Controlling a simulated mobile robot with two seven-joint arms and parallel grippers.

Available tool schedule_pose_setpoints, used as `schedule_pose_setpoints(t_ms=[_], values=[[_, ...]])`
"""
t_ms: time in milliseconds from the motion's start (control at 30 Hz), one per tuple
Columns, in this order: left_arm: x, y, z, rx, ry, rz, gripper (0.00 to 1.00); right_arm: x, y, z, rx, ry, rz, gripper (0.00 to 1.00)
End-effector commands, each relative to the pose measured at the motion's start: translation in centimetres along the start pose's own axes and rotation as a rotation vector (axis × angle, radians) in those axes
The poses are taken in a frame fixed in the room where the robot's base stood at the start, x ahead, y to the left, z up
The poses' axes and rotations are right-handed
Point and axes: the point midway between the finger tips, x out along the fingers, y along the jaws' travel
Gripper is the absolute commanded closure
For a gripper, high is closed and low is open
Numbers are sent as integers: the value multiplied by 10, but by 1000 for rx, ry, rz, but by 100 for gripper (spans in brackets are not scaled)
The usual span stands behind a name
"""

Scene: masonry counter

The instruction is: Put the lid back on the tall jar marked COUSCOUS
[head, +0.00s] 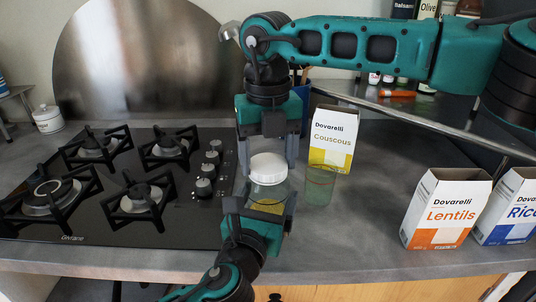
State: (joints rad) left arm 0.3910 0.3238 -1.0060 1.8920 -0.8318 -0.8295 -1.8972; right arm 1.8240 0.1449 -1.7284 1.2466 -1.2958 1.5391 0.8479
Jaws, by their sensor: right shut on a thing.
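The white round lid (268,165) is between the fingers of my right gripper (268,157), which points down and is shut on it. The lid is directly above a clear jar (270,190) near the counter's front; I cannot tell whether it is seated or slightly above the rim. A yellowish patch shows low on the jar, but no marking is readable. My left gripper (261,205) comes up from below, with its fingers on both sides of the jar. I cannot tell whether they press on it. Its arm hides the jar's lower front.
A greenish drinking glass (319,186) stands close right of the jar, before a yellow Couscous box (333,138). Lentils (445,210) and Rice (507,208) boxes stand at right. A gas hob (110,225) fills the left. A raised shelf (425,110) runs behind. Grey counter is clear between glass and Lentils box.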

Motion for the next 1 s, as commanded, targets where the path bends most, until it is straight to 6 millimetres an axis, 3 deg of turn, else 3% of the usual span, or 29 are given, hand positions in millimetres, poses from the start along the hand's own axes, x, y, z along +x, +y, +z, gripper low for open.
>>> schedule_pose_setpoints(t_ms=[300, 633, 767, 1000], values=[[0, 0, -1, 1, 2, 1, 98, 0, 0, 0, -4, 0, 0, 1], [0, 0, -1, 1, 2, 1, 98, -6, 0, 0, -4, -1, -1, 0], [0, 0, -1, 1, 2, 1, 98, -26, 0, 0, -4, -3, 1, 0], [0, 0, -1, 1, 1, 1, 98, -78, 1, 0, -4, -3, 1, 0]])
